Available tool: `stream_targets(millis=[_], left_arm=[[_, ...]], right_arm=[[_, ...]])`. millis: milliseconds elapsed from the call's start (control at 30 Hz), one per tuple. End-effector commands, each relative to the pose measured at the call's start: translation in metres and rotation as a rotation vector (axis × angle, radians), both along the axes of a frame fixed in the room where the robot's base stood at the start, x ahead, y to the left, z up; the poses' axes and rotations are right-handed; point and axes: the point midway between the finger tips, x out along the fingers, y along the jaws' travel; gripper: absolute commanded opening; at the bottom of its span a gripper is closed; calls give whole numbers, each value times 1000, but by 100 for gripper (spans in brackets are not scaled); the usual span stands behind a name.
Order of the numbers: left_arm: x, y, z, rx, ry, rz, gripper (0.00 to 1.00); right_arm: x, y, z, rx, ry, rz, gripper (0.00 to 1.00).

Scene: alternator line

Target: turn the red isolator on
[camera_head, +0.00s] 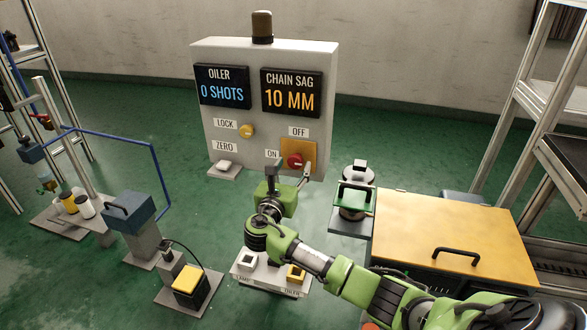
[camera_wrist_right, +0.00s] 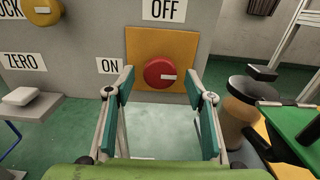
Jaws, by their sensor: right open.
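The red isolator (camera_head: 295,160) is a round red knob on a yellow plate (camera_wrist_right: 190,50) on the grey panel. An OFF label (camera_wrist_right: 164,10) is above it and an ON label (camera_wrist_right: 110,65) is to its left. My right gripper (camera_head: 290,173) is open and empty, facing the panel. In the right wrist view its two fingers (camera_wrist_right: 161,82) stand on either side of the knob's lower part, apart from it. My left gripper is out of view.
A yellow LOCK knob (camera_head: 247,131) and a white ZERO button (camera_head: 226,164) are left of the isolator. Small stations (camera_head: 128,215) with blue pipework stand left.

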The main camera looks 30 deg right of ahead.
Motion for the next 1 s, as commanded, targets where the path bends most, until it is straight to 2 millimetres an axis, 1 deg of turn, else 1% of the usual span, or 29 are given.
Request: stream_targets(millis=[33, 133, 467, 500, 567, 600, 633, 1000], left_arm=[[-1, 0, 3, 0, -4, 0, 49], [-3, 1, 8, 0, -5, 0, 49], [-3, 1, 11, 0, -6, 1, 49], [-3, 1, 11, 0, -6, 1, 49], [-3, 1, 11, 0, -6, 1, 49], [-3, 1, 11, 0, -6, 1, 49], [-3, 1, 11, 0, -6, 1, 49], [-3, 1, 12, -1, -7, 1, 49]], right_arm=[[3, -5, -1, -1, 0, -1, 49], [8, -10, 0, -1, -1, -1, 49], [10, -12, 0, 1, 0, 0, 49], [10, -12, 0, 1, 0, 0, 39], [10, -12, 0, 1, 0, 0, 23], [10, -12, 0, 1, 0, 0, 13], [10, -12, 0, 1, 0, 0, 11], [10, -12, 0, 27, -30, -1, 11]])
